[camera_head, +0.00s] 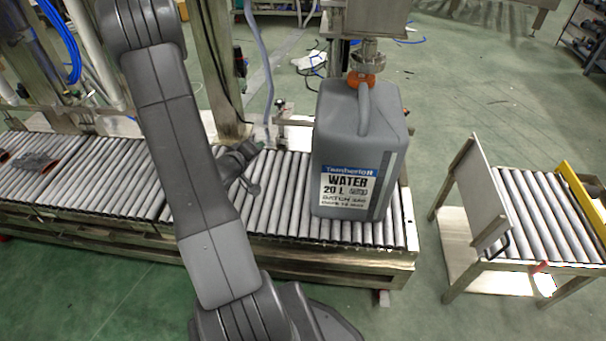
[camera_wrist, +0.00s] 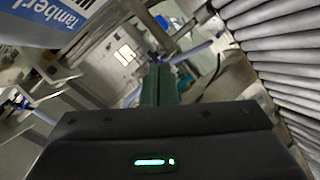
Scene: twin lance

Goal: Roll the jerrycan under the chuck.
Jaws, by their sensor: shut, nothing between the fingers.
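The grey jerrycan (camera_head: 335,130), labelled WATER 20 L, stands upright on the roller conveyor (camera_head: 284,200) near its right end. Its orange cap (camera_head: 361,79) appears directly below the metal chuck (camera_head: 368,60); I cannot tell whether they touch. My gripper (camera_head: 258,150) is left of the jerrycan, over the rollers, with a visible gap between them. In the wrist view its fingers (camera_wrist: 159,85) are together and empty. The jerrycan's blue and white label (camera_wrist: 68,14) shows there at the upper left. My arm hides part of the conveyor.
A separate roller cart (camera_head: 545,215) with an upright metal plate (camera_head: 482,190) stands to the right, across a floor gap. A steel post (camera_head: 218,70) rises behind the conveyor. A dark reddish item (camera_head: 35,162) lies on the far left rollers.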

